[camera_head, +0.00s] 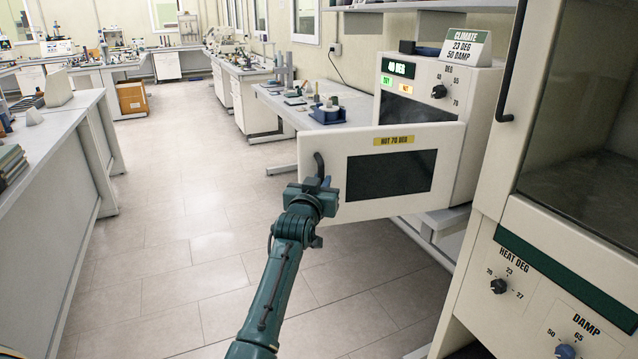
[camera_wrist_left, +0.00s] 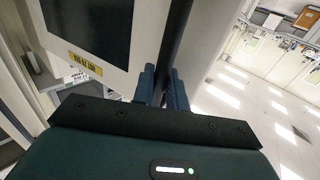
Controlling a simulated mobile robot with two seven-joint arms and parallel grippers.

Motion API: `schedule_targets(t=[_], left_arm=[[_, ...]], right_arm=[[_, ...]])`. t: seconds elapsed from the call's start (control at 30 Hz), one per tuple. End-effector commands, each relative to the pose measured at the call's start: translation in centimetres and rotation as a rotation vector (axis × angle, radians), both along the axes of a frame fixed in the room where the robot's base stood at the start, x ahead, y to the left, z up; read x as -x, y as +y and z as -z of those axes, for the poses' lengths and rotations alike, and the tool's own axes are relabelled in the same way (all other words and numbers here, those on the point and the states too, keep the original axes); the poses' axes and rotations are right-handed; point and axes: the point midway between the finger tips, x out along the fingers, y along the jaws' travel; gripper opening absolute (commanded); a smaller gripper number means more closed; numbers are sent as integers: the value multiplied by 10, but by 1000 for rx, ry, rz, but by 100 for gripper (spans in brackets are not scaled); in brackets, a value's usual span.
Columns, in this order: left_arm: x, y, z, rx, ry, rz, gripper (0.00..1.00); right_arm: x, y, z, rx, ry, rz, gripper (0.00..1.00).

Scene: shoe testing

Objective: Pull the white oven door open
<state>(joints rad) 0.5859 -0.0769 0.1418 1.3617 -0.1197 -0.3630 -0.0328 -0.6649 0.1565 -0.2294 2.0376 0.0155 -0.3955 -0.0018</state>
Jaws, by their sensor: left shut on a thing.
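The white oven door (camera_head: 448,155) has a dark window and a yellow "HOT 70 DEG" label. It stands out from the white oven (camera_head: 482,100), its left edge well past the oven's left side, so it looks partly open. My left gripper (camera_head: 321,182) is at the dark upright handle (camera_head: 319,163) near the door's left edge. In the left wrist view, the two fingers (camera_wrist_left: 164,88) are shut around the black handle (camera_wrist_left: 176,40), and the door's window (camera_wrist_left: 90,28) is at upper left. My right gripper is not in view.
A tall white cabinet (camera_head: 490,185) with a glass front and dials stands close on the right. A bench (camera_head: 268,98) with small items is behind the door. Another bench (camera_head: 60,160) runs along the left. The tiled floor (camera_head: 190,200) between is clear.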

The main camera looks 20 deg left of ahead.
Motion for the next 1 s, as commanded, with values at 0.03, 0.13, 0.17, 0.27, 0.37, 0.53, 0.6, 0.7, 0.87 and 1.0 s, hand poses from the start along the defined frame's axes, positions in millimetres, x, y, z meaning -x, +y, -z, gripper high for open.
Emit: schedule_targets(t=[0.03, 0.13, 0.17, 0.27, 0.37, 0.53, 0.6, 0.7, 0.87, 1.0], left_arm=[[-1, -4, -2, 0, -3, 6, 0], [-1, -4, -2, 0, -3, 6, 0], [-1, -4, -2, 1, -3, 6, 0], [-1, -4, -2, 1, -4, 6, 0], [-1, -4, -2, 1, -4, 6, 0], [-1, -3, -2, 1, -3, 5, 28], [-1, -3, -1, 1, -3, 4, 34], [0, -2, -1, 1, -2, 3, 34], [0, -1, -1, 1, -1, 2, 34], [0, -1, -1, 1, -1, 2, 34]], right_arm=[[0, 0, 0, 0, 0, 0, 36], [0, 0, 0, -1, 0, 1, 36], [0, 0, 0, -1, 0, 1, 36], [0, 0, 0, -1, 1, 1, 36], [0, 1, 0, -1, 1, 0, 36], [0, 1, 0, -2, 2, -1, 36], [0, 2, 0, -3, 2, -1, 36], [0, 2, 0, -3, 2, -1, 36], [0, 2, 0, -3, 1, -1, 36], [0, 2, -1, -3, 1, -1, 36]])
